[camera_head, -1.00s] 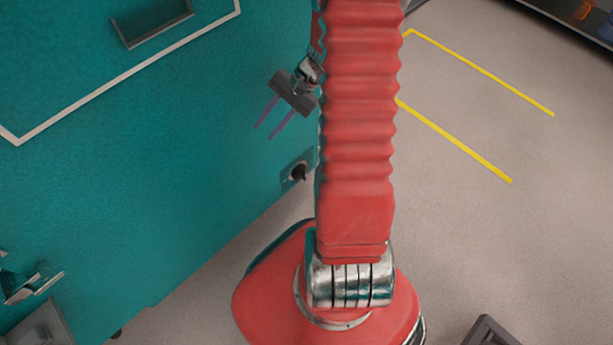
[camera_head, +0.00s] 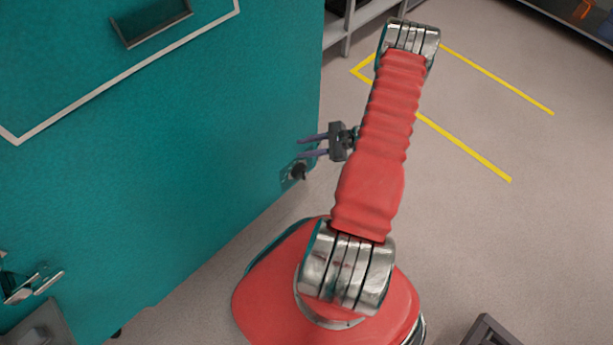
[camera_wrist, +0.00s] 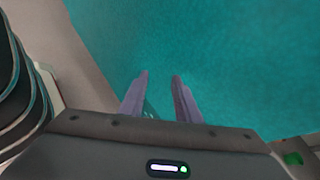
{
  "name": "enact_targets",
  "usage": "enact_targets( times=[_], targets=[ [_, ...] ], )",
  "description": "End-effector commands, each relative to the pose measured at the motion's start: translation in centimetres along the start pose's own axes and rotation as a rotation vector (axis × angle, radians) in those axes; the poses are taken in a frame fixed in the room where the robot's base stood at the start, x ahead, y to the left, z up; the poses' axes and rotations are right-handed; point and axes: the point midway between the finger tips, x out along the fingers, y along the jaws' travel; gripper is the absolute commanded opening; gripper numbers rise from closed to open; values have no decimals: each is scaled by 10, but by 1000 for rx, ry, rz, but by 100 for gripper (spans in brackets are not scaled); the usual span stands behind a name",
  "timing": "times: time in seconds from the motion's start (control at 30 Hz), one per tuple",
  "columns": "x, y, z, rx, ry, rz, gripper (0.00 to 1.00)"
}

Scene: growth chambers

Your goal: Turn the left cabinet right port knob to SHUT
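The teal cabinet (camera_head: 180,130) fills the left of the head view. A dark round knob (camera_head: 299,171) on a small grey plate (camera_head: 287,174) sits low near the cabinet's right edge. Any marking on it is too small to read. My gripper (camera_head: 300,148) is just above the knob in the picture, its fingers pointing left toward the cabinet. In the wrist view my gripper (camera_wrist: 160,76) has its two purple-grey fingers apart with nothing held between them. The teal cabinet face (camera_wrist: 220,50) lies ahead, and the knob cannot be made out there.
A metal fitting (camera_head: 32,284) sticks out of the cabinet at lower left. A recessed slot (camera_head: 152,25) is higher on the cabinet. Yellow floor lines (camera_head: 465,146) mark open floor at the right. A grey shelf (camera_head: 350,25) stands behind the cabinet.

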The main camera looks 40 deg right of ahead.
Motion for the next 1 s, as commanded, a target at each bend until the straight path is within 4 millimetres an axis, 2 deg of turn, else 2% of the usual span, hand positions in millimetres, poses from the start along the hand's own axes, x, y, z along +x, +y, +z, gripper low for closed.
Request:
enact_targets(
  times=[0.03, 0.37, 0.7, 0.83, 1.0],
  targets=[
    [1, 4, -16, 39, -4, -35, 30],
    [4, 29, -106, 259, -13, -267, 30],
    [9, 77, -194, 478, -2, -507, 30],
    [10, 94, -217, 536, 6, -574, 30],
    [11, 103, -228, 567, 12, -611, 30]
  ],
)
